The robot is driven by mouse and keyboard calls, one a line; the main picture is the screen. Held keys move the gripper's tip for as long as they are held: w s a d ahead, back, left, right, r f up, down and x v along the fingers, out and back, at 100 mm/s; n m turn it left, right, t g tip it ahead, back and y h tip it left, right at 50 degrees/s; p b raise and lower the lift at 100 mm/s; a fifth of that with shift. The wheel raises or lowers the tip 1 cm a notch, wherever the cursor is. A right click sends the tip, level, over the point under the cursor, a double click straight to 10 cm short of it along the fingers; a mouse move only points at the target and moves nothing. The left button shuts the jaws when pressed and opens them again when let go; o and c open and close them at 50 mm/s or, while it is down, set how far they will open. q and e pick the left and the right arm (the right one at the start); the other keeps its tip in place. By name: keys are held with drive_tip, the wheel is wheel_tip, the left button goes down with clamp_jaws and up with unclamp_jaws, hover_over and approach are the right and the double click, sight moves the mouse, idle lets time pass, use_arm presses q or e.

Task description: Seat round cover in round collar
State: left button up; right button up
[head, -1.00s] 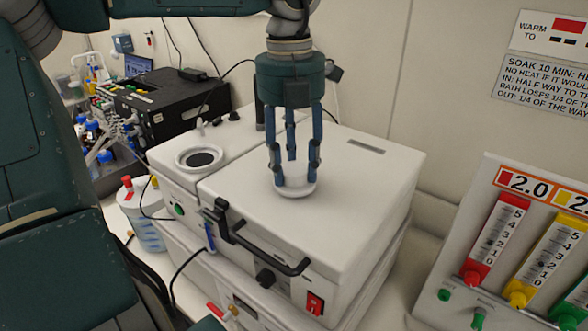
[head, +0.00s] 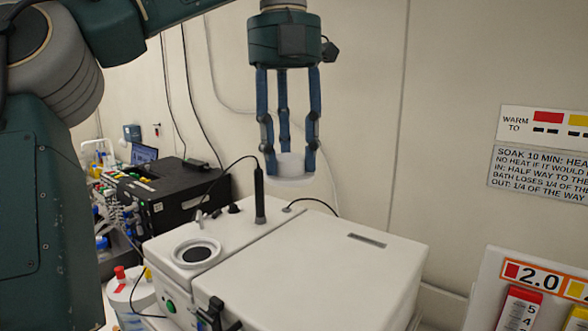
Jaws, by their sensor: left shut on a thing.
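The round cover (head: 291,178) is a white disc with a raised hub. My left gripper (head: 289,152) is shut on it, three blue fingers around the hub, and holds it level in the air above the back of the white machine. The round collar (head: 195,252) is a white ring around a dark opening on the machine's left top section. The cover is up and to the right of the collar, clear of it. My right gripper is not in view.
The white machine (head: 322,262) has a wide flat lid. A black upright probe (head: 260,196) with a cable stands between collar and cover, and a small black knob (head: 234,208) is behind the collar. A black box (head: 172,193) stands at left. A flowmeter panel (head: 540,285) is at right.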

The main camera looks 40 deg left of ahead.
use_arm(q)
drive_tip(key=s+a+f+n+p, duration=0.1)
drive_tip(key=s+a+f+n, duration=0.15)
drive_tip(key=a, duration=0.35)
drive_tip(key=s+a+f+n+p, duration=0.1)
drive_tip(key=a+n, duration=0.3)
drive_tip(key=a, duration=0.2)
drive_tip(key=n+p, duration=0.1)
drive_tip(key=n, duration=0.4)
hover_over(197, 254)
wheel_tip(197, 254, down, 8)
drive_tip(key=f, duration=0.1)
drive_tip(key=shift+s+f+b, duration=0.1)
drive_tip(key=shift+f+b, duration=2.4)
drive_tip(key=shift+f, duration=0.15)
drive_tip(key=shift+f+b, duration=0.7)
drive_tip(key=shift+f, duration=0.2)
drive_tip(key=o, duration=1.2)
drive_tip(key=r, duration=1.2)
drive_tip(key=shift+s, duration=0.2)
